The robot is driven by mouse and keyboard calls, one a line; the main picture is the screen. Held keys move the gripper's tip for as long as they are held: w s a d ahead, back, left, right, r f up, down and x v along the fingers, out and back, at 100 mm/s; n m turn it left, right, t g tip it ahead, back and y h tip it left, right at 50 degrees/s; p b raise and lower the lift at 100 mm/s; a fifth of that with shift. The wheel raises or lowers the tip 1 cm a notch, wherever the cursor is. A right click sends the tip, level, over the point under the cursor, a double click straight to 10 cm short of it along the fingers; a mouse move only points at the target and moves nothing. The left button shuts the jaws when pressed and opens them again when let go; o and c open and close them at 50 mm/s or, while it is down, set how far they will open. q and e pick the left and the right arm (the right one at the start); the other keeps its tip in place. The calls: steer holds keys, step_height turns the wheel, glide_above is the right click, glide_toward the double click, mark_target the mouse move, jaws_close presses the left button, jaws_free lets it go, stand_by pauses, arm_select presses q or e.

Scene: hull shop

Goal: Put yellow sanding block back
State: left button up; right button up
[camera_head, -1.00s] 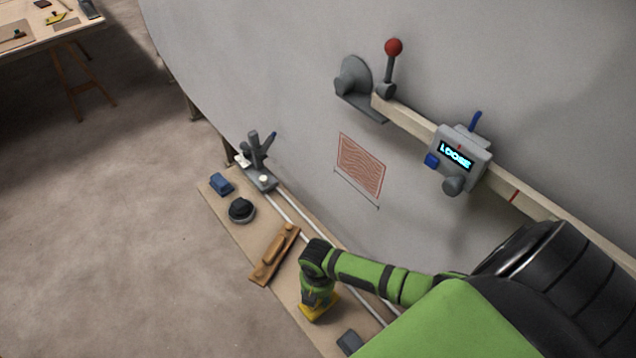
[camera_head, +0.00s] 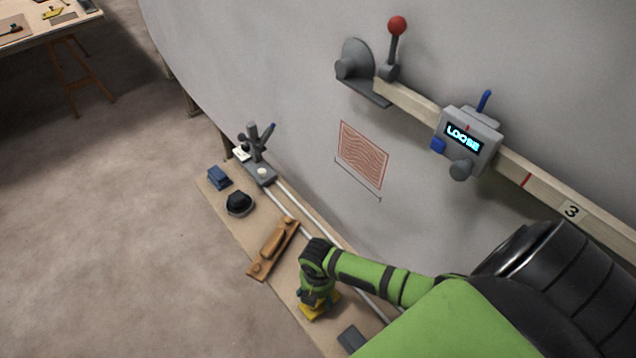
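The yellow sanding block (camera_head: 311,313) is at the near part of the long tan board (camera_head: 226,204), below my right gripper (camera_head: 316,298). Only its yellow edges show around the gripper. I cannot tell whether it rests on the board or is slightly above it. My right arm comes in from the lower right, green with black bands, and its gripper points down over the block. The fingers are mostly hidden by the wrist, so their grip is unclear. My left gripper is out of view.
A brown wooden tool (camera_head: 273,250), a black round tool (camera_head: 239,203), a blue block (camera_head: 219,177) and a dark grey block (camera_head: 351,339) lie on the board. Rails run beside it. A grey wall carries a wooden bar with a device (camera_head: 468,138) reading LOOSE.

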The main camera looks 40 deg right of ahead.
step_height(320, 180, up, 12)
steer(key=p, duration=0.1)
stand_by(0.4)
stand_by(0.4)
